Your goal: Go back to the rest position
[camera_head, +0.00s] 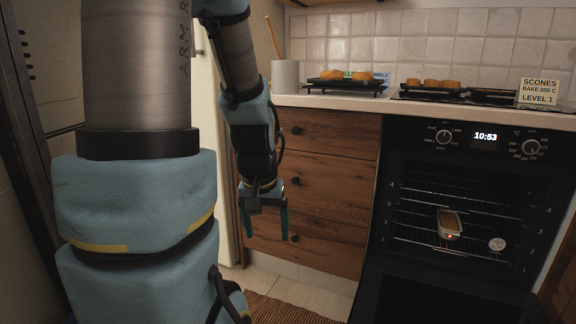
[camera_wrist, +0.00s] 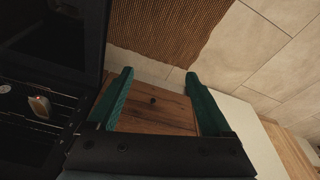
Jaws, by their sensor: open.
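My gripper (camera_head: 264,222) hangs pointing down in front of the wooden drawers, to the left of the open oven. Its two green fingers are apart with nothing between them. In the wrist view my gripper (camera_wrist: 160,82) also shows open and empty, with a wooden drawer front (camera_wrist: 155,103) and the floor beyond the fingers. My arm is bent, with the forearm reaching down from the upper middle of the head view.
The oven (camera_head: 455,190) stands open, with a loaf tin (camera_head: 449,224) and a round white dial (camera_head: 497,244) on its rack. The counter (camera_head: 335,104) holds two dark trays of baked goods, a utensil crock (camera_head: 285,77) and a scones sign (camera_head: 538,92). A brown mat (camera_head: 285,310) lies below.

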